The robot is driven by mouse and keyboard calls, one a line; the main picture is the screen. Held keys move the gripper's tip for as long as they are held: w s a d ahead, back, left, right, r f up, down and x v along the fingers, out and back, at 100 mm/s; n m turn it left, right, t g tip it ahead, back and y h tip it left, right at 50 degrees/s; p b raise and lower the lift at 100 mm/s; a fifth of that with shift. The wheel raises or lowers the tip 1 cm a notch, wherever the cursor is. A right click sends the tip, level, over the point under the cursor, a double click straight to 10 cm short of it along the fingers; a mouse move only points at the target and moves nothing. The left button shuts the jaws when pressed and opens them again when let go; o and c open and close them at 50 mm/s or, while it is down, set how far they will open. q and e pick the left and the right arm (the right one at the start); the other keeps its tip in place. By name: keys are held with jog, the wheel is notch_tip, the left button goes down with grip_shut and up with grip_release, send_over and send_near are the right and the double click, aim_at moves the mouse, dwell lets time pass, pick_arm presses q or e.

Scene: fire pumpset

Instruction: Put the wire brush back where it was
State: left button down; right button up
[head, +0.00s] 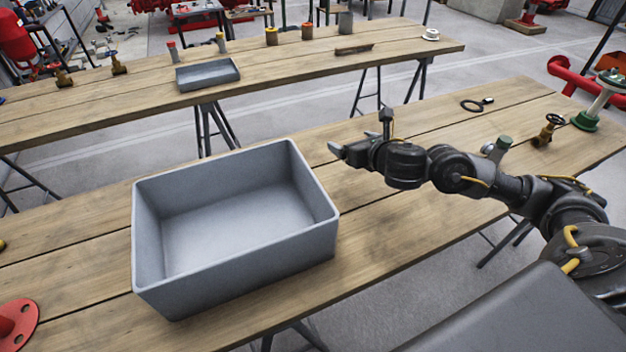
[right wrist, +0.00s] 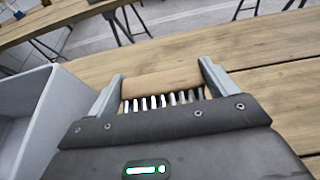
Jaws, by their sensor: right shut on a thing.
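The wire brush (right wrist: 158,86) is between the fingers of my right gripper (right wrist: 160,78) in the right wrist view. Its pale wooden back spans from finger to finger, and a row of metal bristles shows below it. My right gripper (head: 340,150) is shut on it, over the near wooden table (head: 400,240), just right of the far right corner of the grey bin. In the head view the brush itself cannot be made out. My left gripper is not in view.
The open grey bin (head: 245,275) stands empty on the near table. A magnifier-like black ring (head: 473,105) and a brass valve (head: 545,132) lie to the right. The far table (head: 290,75) holds a shallow grey tray (head: 208,85) and several small cylinders. Table right of the bin is clear.

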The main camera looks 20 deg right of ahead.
jog(key=b, duration=0.3)
send_over(349, 179)
notch_tip(349, 179, down, 6)
jog(key=shift+f, duration=0.2)
notch_tip(349, 179, down, 3)
jog(key=shift+f+b, duration=0.1)
jog(key=shift+b, duration=0.55)
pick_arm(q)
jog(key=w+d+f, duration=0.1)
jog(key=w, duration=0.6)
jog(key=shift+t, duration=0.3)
pick_arm(e)
jog(key=shift+f, duration=0.15)
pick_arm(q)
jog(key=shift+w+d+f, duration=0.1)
pick_arm(e)
jog(key=shift+f, duration=0.1)
jog(key=o, duration=0.7)
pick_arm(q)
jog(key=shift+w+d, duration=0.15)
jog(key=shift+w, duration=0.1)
pick_arm(e)
jog(key=shift+o, duration=1)
